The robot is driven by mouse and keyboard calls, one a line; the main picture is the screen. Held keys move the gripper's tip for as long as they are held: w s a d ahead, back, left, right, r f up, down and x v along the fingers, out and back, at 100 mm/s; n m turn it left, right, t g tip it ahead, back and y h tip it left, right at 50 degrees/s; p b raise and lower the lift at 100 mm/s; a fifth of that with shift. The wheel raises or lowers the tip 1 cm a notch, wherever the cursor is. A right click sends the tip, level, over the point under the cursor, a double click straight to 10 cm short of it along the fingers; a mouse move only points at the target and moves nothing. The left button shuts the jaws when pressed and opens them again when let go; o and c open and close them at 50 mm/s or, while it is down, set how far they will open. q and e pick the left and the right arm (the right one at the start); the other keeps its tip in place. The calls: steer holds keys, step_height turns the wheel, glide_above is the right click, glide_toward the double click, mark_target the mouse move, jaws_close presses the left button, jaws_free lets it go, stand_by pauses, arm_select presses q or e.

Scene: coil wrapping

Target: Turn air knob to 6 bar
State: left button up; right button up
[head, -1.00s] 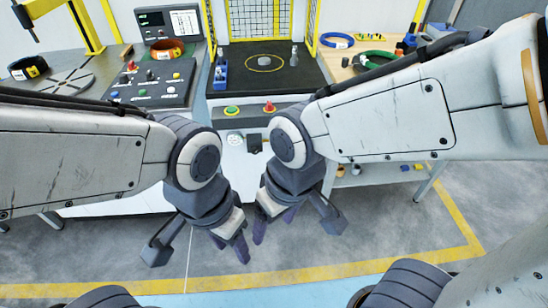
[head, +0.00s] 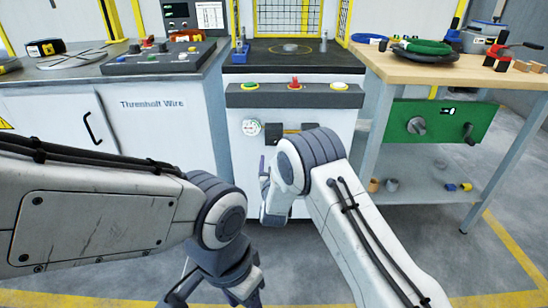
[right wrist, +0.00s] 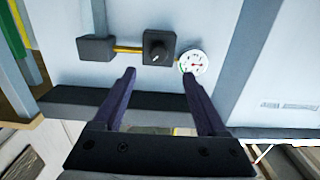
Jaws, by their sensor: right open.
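The air knob (right wrist: 158,50) is a small dark knob on a black block, on the white front of the middle machine. A brass pipe (right wrist: 127,49) joins it to a black box (right wrist: 95,48). The round white pressure gauge (right wrist: 194,61) sits beside the knob; its dial is too small to read. In the head view the gauge (head: 250,127) is left of the knob block (head: 273,132). My right gripper (head: 263,180) is open and empty, pointing at the panel just below the knob; its two fingers (right wrist: 159,74) are apart from it. My left gripper (head: 213,292) hangs low, its jaws unclear.
A white cabinet (head: 160,135) stands left.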

steer(key=w+b, duration=0.3)
steer(key=w, duration=0.7)
steer(key=shift+w, duration=0.25)
steer(key=shift+f, duration=0.1)
jaws_close()
